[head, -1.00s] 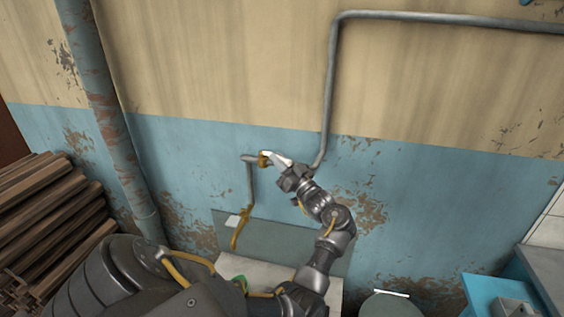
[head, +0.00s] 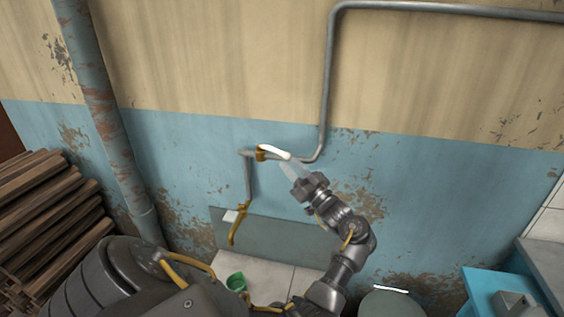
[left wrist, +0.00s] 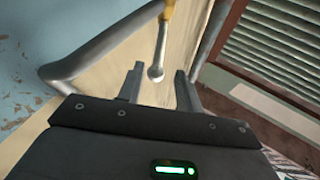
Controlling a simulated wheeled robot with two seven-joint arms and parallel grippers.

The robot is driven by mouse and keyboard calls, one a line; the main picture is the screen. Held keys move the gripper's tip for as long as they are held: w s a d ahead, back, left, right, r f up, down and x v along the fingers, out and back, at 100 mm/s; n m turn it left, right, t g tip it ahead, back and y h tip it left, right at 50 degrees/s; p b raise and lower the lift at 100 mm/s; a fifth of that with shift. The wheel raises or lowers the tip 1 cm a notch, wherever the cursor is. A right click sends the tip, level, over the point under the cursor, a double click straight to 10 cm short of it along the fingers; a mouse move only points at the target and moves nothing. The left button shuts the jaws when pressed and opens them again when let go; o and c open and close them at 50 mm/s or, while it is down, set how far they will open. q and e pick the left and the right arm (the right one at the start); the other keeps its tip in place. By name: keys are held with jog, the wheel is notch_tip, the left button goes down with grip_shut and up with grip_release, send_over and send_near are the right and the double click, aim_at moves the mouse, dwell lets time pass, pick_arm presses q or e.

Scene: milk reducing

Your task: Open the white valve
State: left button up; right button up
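The white valve handle (head: 273,150) sits on a brass valve body (head: 261,154) in the grey pipe on the blue wall. It points right and slightly down in the head view. My left gripper (head: 286,164) is at its right end. In the left wrist view, my left gripper (left wrist: 158,88) is open, with its two fingers apart. The rounded end of the valve handle (left wrist: 156,72) shows between the fingertips with gaps on both sides. The yellow-brown valve part (left wrist: 168,10) is at the top edge. My right gripper is not in view.
The grey pipe (head: 326,90) rises from the valve and bends right. A brass faucet (head: 239,224) hangs below at left, near a green cup (head: 236,282). Stacked wood (head: 45,220) lies at far left. A blue table (head: 500,290) stands at lower right.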

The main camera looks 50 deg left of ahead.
pick_arm(q)
jog(key=shift+b+v, duration=0.45)
jog(key=shift+v, duration=1.4)
